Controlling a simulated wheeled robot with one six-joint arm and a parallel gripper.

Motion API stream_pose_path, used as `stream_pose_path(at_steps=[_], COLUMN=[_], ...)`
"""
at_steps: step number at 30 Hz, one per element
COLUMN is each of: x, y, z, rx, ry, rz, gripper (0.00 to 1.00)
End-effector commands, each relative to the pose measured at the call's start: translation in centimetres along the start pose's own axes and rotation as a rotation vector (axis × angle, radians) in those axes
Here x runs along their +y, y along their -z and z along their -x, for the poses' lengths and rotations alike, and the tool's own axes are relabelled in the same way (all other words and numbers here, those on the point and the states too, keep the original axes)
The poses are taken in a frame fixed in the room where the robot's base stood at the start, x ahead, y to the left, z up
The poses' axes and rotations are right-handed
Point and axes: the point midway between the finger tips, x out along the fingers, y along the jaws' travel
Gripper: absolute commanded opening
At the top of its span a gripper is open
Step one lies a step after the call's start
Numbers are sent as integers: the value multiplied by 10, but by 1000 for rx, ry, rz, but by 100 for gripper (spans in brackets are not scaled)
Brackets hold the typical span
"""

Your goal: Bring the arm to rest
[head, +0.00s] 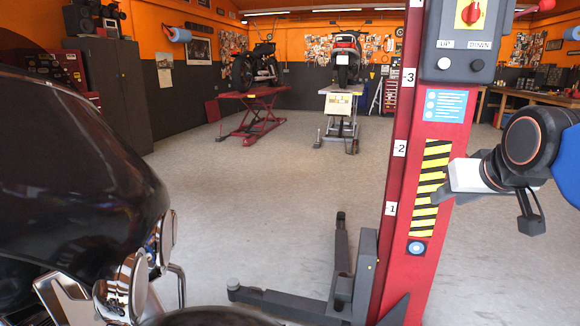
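My arm (530,140) comes in from the right edge, with a dark grey wrist joint and a blue link. My gripper (440,196) is at its left end, in front of the red lift column (395,170) and beside its yellow and black striped label (431,185). I cannot tell whether it touches the column. The fingers are small and seen from the side, so their opening is unclear. No held object shows. The control box (460,45) with a red knob, a white UP button and a black DOWN button is above the gripper.
A dark motorcycle (80,170) fills the left foreground. The column's dark base legs (300,300) reach left along the floor. Two lifts, a red one (255,105) and a grey one (340,120), carry motorcycles at the back. The grey floor (260,190) between is clear.

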Motion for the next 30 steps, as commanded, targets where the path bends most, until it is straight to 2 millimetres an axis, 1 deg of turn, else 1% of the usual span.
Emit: stream_pose_path(at_steps=[1, 2, 3, 5, 6, 8, 9, 12, 15, 18, 30], x=[-6, -8, -11, -16, -18, -20, -22, -23, -24, -24, -24], y=[-32, -50, -74, -110, -134, -166, -186, -226, -252, -264, -265], z=[-8, -12, -16, -23, -26, -30, -32, -35, -36, -36, -36], rx=[-52, -83, -123, -185, -224, -279, -312, -380, -422, -443, -444], ry=[11, 16, 23, 31, 36, 42, 45, 51, 53, 54, 54], rz=[9, 14, 20, 30, 38, 49, 55, 70, 78, 82, 83], gripper=[33, 33, 33, 33, 33, 33, 33, 33, 33, 33, 33])
